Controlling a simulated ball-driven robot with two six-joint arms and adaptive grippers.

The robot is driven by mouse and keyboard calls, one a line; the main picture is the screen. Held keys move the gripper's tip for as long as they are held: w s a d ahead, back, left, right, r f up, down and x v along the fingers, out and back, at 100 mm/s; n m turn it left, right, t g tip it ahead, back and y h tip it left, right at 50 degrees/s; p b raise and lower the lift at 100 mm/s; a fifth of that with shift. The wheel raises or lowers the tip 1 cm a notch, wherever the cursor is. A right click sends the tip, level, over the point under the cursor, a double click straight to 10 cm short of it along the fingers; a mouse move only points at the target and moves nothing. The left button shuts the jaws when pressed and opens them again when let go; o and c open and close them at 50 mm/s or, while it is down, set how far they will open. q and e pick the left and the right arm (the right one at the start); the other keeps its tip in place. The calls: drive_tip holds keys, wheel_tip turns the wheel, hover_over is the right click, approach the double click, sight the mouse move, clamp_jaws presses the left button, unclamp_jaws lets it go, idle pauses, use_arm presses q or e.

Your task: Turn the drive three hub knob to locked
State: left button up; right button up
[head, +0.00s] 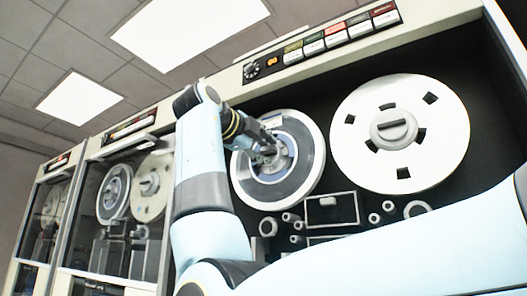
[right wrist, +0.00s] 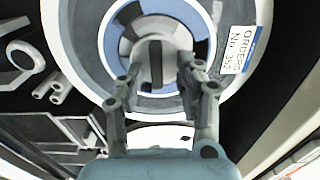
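The hub knob (right wrist: 155,62) is a grey bar on the round hub of a tape reel (head: 306,152). In the right wrist view the bar points up and down the picture, and the reel (right wrist: 226,88) has a blue-and-grey inner ring and a white label. My right gripper (head: 268,150) is at this hub in the head view and hides part of the knob. In the right wrist view my right gripper (right wrist: 160,72) is open, one finger on each side of the bar, with gaps showing between fingers and bar. I cannot read a drive number. My left gripper is out of view.
A larger white reel (head: 440,130) with its own hub knob (head: 392,128) is right of the gripper. Rollers and a small box (head: 332,208) sit below. Coloured buttons (head: 335,38) line the panel above. More tape cabinets (head: 110,200) stand to the left.

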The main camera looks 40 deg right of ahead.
sight(273, 121)
drive_tip(key=o, duration=0.8)
drive_tip(key=r, duration=0.9)
drive_tip(key=shift+w+d, duration=0.1)
drive_tip(key=shift+d, duration=0.25)
drive_tip(key=shift+w+r, duration=0.1)
drive_tip(key=shift+r, duration=0.3)
wheel_tip(273, 121, down, 4)
drive_tip(key=shift+a+r+g+y, duration=0.15)
drive_tip(key=shift+r+g+y, duration=0.05)
drive_tip(key=shift+g+y, duration=0.35)
drive_tip(key=s+a, duration=0.2)
drive_tip(key=shift+a+r, duration=0.1)
drive_tip(key=shift+a, duration=0.3)
drive_tip(key=c, duration=0.8)
drive_tip(key=f+b+v, duration=0.1)
drive_tip(key=b+v, duration=0.4)
drive_tip(key=v, duration=0.5)
drive_tip(key=shift+f+b, duration=0.3)
drive_tip(key=shift+f, duration=0.1)
